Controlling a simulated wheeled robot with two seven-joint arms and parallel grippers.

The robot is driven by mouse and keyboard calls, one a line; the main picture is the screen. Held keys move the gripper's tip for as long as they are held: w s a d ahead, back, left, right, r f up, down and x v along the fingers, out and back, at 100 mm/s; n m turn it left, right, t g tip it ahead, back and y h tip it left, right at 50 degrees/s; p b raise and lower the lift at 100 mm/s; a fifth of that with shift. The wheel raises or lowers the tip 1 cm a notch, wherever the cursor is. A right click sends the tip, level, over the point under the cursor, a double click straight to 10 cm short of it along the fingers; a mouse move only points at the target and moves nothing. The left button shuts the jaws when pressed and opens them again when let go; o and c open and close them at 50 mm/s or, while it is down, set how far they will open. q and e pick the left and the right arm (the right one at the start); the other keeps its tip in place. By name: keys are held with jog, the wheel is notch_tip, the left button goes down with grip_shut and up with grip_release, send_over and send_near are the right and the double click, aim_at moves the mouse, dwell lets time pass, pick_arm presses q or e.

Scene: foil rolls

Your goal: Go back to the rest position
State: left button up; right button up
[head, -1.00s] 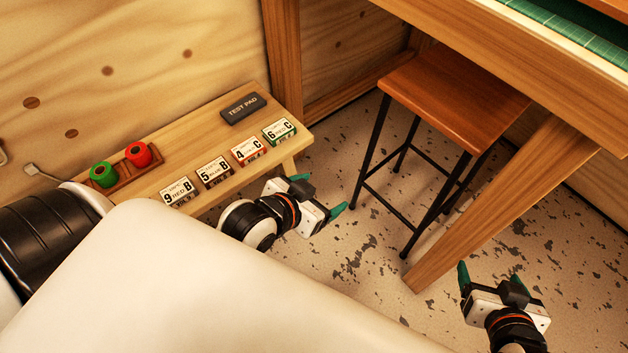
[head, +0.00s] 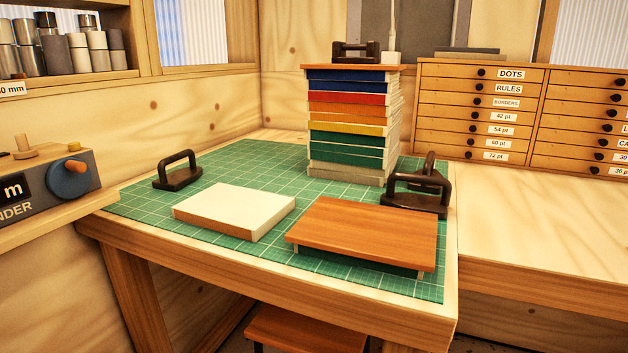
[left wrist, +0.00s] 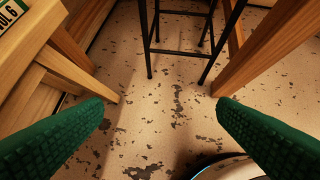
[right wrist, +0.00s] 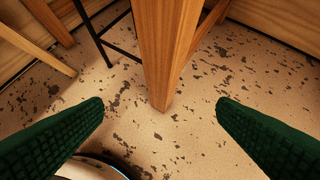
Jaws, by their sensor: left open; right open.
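My left gripper (left wrist: 160,125) shows in the left wrist view as two green ribbed fingers wide apart, with nothing between them but speckled floor below. My right gripper (right wrist: 160,125) shows in the right wrist view, also open and empty, above the floor in front of a wooden table leg (right wrist: 160,50). Neither gripper is in the head view. No foil rolls can be made out in the current views.
A worktable with a green cutting mat (head: 270,165) holds a stack of coloured books (head: 348,120), a white block (head: 235,208), a wooden board (head: 365,232) and dark-handled weights (head: 178,172). Drawers (head: 485,110) stand behind.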

pick_arm(q)
jog(key=s+a+f+g+p, duration=0.2)
jog(key=s+p, duration=0.3)
jog(key=s, duration=0.4)
jog(key=s+a+f+g+y+p, duration=0.1)
jog(key=s+a+f+g+p, duration=0.1)
jog(key=s+f+p, duration=0.3)
jog(key=s+a+f+g+p, duration=0.2)
jog(key=s+f+p, duration=0.2)
jog(key=s, duration=0.9)
jog(key=shift+p, duration=1.05)
pick_arm(e)
jog(key=s+d+f+g, duration=0.2)
jog(key=s+f, duration=0.1)
jog(key=s, duration=0.6)
jog(key=s+d+f+g+h, duration=0.1)
jog(key=s+f, duration=0.3)
jog(key=s, duration=0.5)
jog(key=s+d+f+g, duration=0.3)
jog(key=s+f, duration=0.1)
jog(key=s, duration=0.5)
jog(key=shift+s, duration=0.1)
